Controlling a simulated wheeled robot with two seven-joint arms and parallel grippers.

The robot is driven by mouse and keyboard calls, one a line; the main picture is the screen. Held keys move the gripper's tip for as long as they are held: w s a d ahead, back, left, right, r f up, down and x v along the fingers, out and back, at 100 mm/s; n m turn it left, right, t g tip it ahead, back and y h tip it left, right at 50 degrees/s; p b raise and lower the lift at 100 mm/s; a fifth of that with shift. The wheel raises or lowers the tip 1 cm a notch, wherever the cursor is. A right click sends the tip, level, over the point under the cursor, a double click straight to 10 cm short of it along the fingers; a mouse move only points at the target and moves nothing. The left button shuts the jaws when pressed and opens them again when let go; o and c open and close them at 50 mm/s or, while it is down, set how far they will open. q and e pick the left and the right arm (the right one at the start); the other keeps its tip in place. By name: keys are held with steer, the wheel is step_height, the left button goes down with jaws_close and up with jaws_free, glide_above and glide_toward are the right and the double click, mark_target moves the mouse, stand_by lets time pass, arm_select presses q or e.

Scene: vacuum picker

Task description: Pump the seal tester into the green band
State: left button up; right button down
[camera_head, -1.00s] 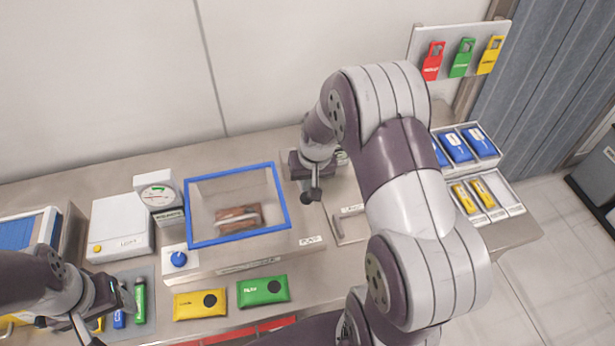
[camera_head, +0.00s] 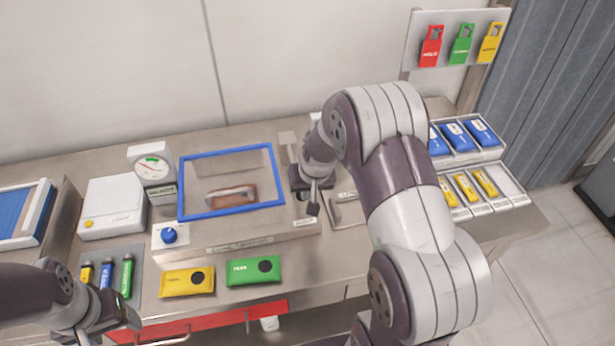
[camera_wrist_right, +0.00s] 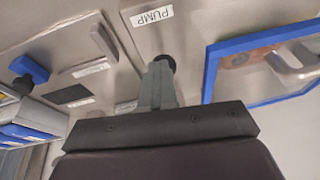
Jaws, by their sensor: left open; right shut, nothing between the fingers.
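The seal tester (camera_head: 255,243) is a grey box with a blue-framed clear lid (camera_head: 230,213) over a brown pack. Its round dial gauge (camera_head: 152,167) stands at the back left with a green band near the top; I cannot read the needle surely. A blue knob (camera_head: 169,235) is at its front left. The dark pump knob (camera_head: 313,209) is at its right, near the PUMP label, and shows in the right wrist view (camera_wrist_right: 166,62). My right gripper (camera_wrist_right: 158,84) is shut and empty at this knob; I cannot tell if it touches. My left gripper (camera_head: 118,325) is open and empty at front left.
Yellow (camera_head: 187,281) and green (camera_head: 253,270) packs lie in front of the tester. Several markers (camera_head: 106,275) lie on a grey mat near my left gripper. A white scale (camera_head: 113,205) stands left of the gauge. Trays of blue and yellow packs (camera_head: 470,187) are at right.

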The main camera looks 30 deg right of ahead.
steer(key=shift+w+f, duration=0.5)
steer(key=shift+f, duration=0.05)
steer(key=shift+s+r, duration=0.15)
steer(key=r+p, duration=0.3)
steer(key=w+r+p, duration=0.1)
steer(key=r, duration=0.1)
steer(key=shift+d+r+p, duration=0.2)
steer(key=shift+d+p, duration=0.05)
steer(key=shift+p, duration=0.15)
arm_select(q)
steer(key=b, duration=0.3)
steer(key=shift+d+r, duration=0.25)
arm_select(e)
steer(key=s+r, duration=0.6)
steer(key=r, duration=0.1)
steer(key=shift+a, duration=0.2)
arm_select(q)
steer(key=shift+w, duration=0.15)
